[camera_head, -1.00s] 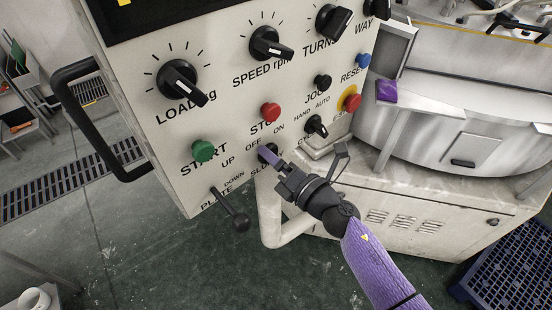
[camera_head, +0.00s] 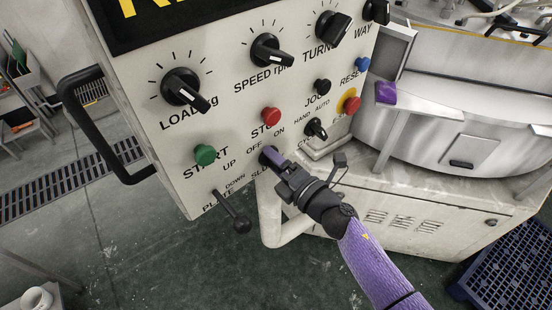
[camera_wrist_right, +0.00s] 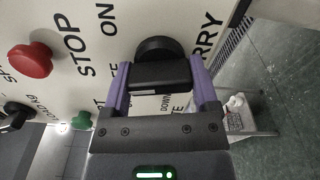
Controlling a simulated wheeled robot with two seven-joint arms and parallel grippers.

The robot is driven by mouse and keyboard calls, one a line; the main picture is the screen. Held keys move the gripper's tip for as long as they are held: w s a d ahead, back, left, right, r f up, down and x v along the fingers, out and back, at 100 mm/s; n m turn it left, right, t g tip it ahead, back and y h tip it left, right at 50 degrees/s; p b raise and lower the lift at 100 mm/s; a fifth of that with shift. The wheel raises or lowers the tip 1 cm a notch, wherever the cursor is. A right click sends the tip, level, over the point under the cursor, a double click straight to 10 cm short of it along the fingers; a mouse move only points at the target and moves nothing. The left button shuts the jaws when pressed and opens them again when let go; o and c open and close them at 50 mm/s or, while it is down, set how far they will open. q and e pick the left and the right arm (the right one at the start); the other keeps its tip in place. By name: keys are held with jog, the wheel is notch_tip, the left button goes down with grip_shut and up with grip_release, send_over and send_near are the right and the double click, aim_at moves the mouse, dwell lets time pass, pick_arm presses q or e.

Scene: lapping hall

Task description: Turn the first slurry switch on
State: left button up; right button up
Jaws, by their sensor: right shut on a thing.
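The slurry switch is a black rotary knob with a bar handle, low on the pale control panel (camera_head: 232,112), by the OFF, ON and SLURRY lettering. In the right wrist view the knob (camera_wrist_right: 158,48) shows its round base and its bar between my purple fingers. My right gripper (camera_head: 270,157) reaches the knob from the lower right and is shut on it; it also shows in the right wrist view (camera_wrist_right: 162,74). In the head view the gripper hides most of the knob. I cannot read the exact switch position. My left gripper is not in view.
A red stop button (camera_head: 271,115) sits above the switch, a green start button (camera_head: 204,155) to its left. A black ball-ended lever (camera_head: 236,220) sticks out at lower left. The yellow-ringed red emergency button (camera_head: 350,103) and a small selector (camera_head: 316,129) lie right.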

jog(key=m+p, duration=0.1)
jog(key=m, duration=0.4)
jog(key=shift+p, duration=0.35)
jog(key=shift+m+p, duration=0.45)
jog(key=shift+m, duration=1.25)
jog(key=o, duration=1.1)
jog(key=shift+s+d, duration=0.1)
jog(key=v, duration=0.9)
jog(key=shift+s+d, duration=0.25)
jog(key=shift+s, duration=0.05)
jog(key=shift+f+m, duration=0.1)
jog(key=shift+m, duration=0.2)
